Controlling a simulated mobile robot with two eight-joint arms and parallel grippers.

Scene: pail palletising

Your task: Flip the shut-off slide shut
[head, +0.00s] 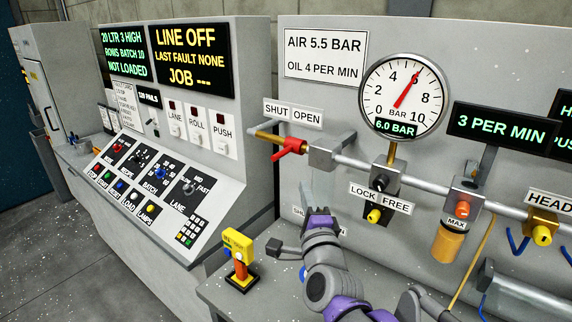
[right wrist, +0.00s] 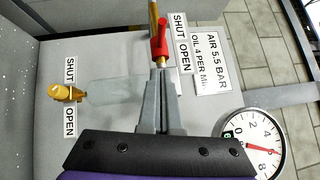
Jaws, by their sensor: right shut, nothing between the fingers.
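The red shut-off handle (head: 289,148) sits on a brass pipe under a SHUT / OPEN label (head: 293,113) on the grey panel. In the right wrist view the red handle (right wrist: 161,40) shows just beyond my fingertips, beside its label (right wrist: 181,42). My right gripper (head: 319,213) is below the handle in the head view, in front of a second, partly hidden SHUT label. In the right wrist view my right gripper (right wrist: 160,72) is shut and empty; I cannot tell whether it touches the handle. A brass fitting (right wrist: 67,92) stands by the second SHUT / OPEN label. My left gripper is not in view.
A gauge (head: 405,96) reads 6.0 BAR above the pipe. A LOCK / FREE valve with a yellow knob (head: 374,216) and an orange-knobbed valve (head: 462,209) stand to the right. A yellow scanner-like device (head: 240,252) stands on the ledge. A control console (head: 170,190) is at left.

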